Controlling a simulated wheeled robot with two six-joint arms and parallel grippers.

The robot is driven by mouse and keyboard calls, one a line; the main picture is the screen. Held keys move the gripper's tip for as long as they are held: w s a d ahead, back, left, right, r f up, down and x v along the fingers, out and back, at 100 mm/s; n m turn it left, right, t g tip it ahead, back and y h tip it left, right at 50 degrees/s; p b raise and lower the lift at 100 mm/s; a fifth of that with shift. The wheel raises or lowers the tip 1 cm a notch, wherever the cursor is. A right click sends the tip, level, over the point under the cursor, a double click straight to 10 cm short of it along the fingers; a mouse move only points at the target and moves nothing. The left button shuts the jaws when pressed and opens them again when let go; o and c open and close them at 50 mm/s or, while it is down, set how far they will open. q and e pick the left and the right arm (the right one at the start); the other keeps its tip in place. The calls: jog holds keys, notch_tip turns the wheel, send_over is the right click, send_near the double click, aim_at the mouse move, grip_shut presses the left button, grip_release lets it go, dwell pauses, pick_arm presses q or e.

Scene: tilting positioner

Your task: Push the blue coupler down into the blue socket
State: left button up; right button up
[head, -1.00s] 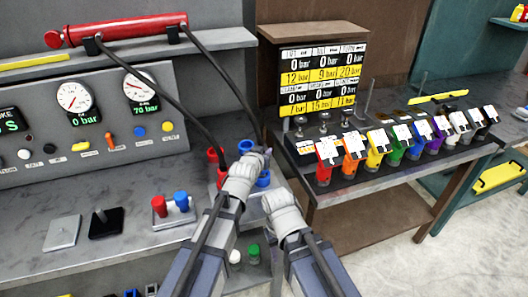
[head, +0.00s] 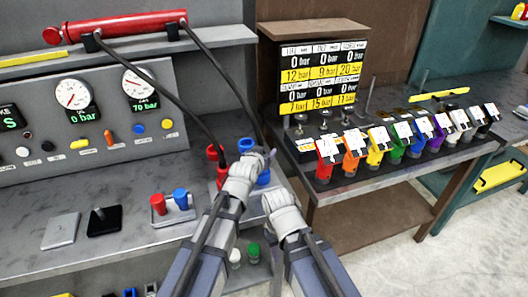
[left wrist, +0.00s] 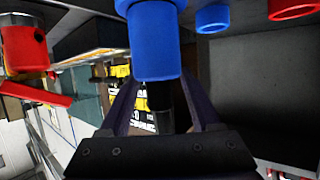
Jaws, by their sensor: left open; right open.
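The blue coupler (left wrist: 153,45) is large in the left wrist view, with its black hose end (left wrist: 159,96) between my left fingers. Its upper end in that picture meets a darker blue part; I cannot tell how deeply it is seated. My left gripper (left wrist: 158,112) is open around the hose end. In the head view my left gripper (head: 263,157) is beside the blue fittings, one behind it (head: 246,145) and one in front (head: 263,177), both partly hidden. My right gripper (head: 276,197) is in front of these, lower; its fingertips are hard to make out.
Red fittings (head: 222,172) stand just left of my left gripper. A small tray (head: 172,217) with a red and a blue piece sits on the bench to the left. A red cylinder (head: 125,27) with black hoses lies on the shelf. Coloured valves (head: 377,150) line the right table.

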pick_arm(q)
jog(key=p+v, duration=0.3)
jog(key=v, duration=0.4)
jog(key=shift+s+r, duration=0.15)
jog(key=shift+s, duration=0.2)
pick_arm(e)
notch_tip(320, 180, up, 3)
pick_arm(q)
jog(key=shift+a, duration=0.1)
